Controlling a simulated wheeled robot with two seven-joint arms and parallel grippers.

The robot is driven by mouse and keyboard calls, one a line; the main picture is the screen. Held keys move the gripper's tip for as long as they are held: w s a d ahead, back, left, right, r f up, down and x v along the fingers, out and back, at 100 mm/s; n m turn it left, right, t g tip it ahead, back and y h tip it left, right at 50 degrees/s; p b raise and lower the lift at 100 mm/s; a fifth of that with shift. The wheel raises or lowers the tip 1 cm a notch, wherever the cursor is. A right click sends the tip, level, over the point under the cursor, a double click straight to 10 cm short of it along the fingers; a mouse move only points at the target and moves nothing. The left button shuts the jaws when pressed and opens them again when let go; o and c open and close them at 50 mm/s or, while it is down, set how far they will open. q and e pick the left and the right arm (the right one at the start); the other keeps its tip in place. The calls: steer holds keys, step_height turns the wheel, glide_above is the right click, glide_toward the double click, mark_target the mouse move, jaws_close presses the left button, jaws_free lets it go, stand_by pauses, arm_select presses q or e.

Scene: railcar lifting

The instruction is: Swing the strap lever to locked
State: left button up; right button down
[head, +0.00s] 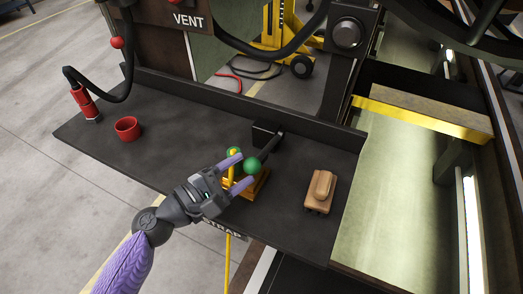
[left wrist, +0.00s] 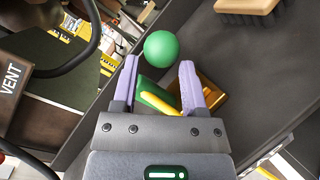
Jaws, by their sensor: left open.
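The strap lever's round green knob (head: 252,165) is near the front edge of the dark bench, above a yellow base (head: 262,184). A STRAP label (head: 222,229) is on the bench front below. My left gripper (head: 240,171) is open, its purple fingers pointing at the knob. In the left wrist view the knob (left wrist: 161,47) shows just beyond the gap between the fingertips (left wrist: 158,66). A yellow bar and a green plate (left wrist: 157,92) show between the fingers. Contact with the knob cannot be told. The fingers hide part of the lever. My right gripper is out of view.
A black block (head: 267,134) stands behind the knob. A wooden brush (head: 321,189) lies to the right. A red cup (head: 127,128) and a red hose handle (head: 84,102) are at the left. A low wall (head: 225,112) lines the bench's back. The bench between cup and lever is clear.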

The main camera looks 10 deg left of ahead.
mark_target(258, 158)
arm_select(q)
steer(key=x, duration=0.4)
steer(key=shift+w+d, duration=0.15)
steer(key=shift+w, duration=0.1)
steer(key=shift+w+d, duration=0.1)
steer(key=shift+c, duration=0.5)
jaws_close()
